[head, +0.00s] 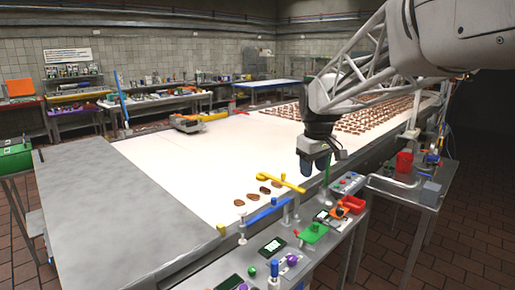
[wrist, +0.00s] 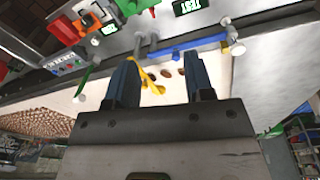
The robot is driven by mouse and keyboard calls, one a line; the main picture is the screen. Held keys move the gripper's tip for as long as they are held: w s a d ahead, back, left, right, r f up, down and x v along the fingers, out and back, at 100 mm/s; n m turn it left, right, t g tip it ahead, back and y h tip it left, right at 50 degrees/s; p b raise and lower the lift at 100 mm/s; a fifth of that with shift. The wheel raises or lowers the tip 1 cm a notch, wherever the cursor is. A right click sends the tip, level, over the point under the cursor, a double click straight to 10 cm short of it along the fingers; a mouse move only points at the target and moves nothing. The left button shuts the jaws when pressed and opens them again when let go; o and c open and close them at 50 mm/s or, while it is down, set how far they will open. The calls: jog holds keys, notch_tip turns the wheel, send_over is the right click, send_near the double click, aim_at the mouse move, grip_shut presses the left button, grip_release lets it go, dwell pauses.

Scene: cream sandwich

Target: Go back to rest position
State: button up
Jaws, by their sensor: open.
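Several brown cookies (head: 265,190) lie on the belt left of the gripper. They also show between the fingers in the wrist view (wrist: 166,73).
A yellow bar (head: 283,181) and a blue bar (head: 267,213) reach over the belt's near edge. A control panel (head: 347,183), a red bin (head: 354,203) and a green part (head: 313,232) stand along the front. Many brown pieces (head: 375,115) cover the far belt.

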jog(key=s+d+f+m, duration=0.1)
jog(key=s+f+m, duration=0.1)
jog(key=s, duration=0.9)
jog(key=s+d+f+m+t, duration=0.1)
jog(key=s+f, duration=0.3)
jog(key=s, duration=0.8)
jog(key=s+d+f+m, duration=0.1)
jog(key=s+f+m, duration=0.2)
jog(key=s, duration=0.9)
jog(key=shift+f+m, duration=0.4)
jog(key=shift+f, duration=0.05)
jog(key=shift+w, duration=0.1)
